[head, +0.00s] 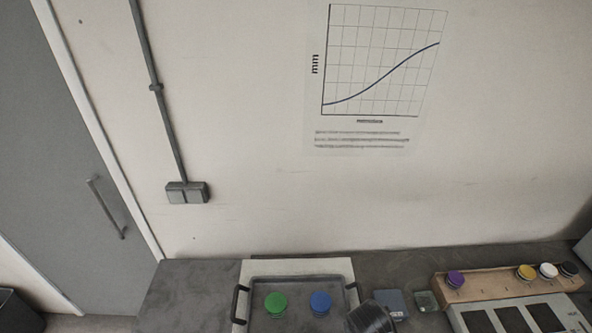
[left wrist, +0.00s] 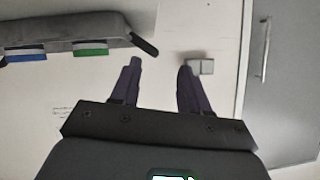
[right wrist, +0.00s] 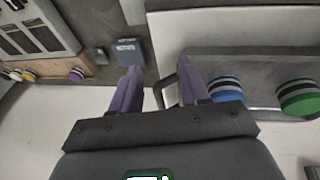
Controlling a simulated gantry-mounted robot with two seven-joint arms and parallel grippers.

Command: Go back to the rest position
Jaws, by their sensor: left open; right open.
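My left gripper (left wrist: 159,66) is open and empty in the left wrist view, with the wall behind its fingers and the tray off to one side. My right gripper (right wrist: 160,68) is open and empty in the right wrist view. Its fingers appear near a handle of the dark grey tray (right wrist: 235,60); I cannot tell whether they touch it. In the head view the tray (head: 297,281) stands at the bottom middle, holding a green-topped piece (head: 276,303) and a blue-topped piece (head: 320,303). Neither gripper's fingers show clearly in the head view.
A pale mat (head: 285,267) lies under the tray. To its right are a small blue-grey box (head: 391,301), a wooden rack (head: 495,284) with purple, yellow, white and black pieces, and a panel with dark windows (head: 510,318). The wall stands behind the table. Tabletop left of the tray is clear.

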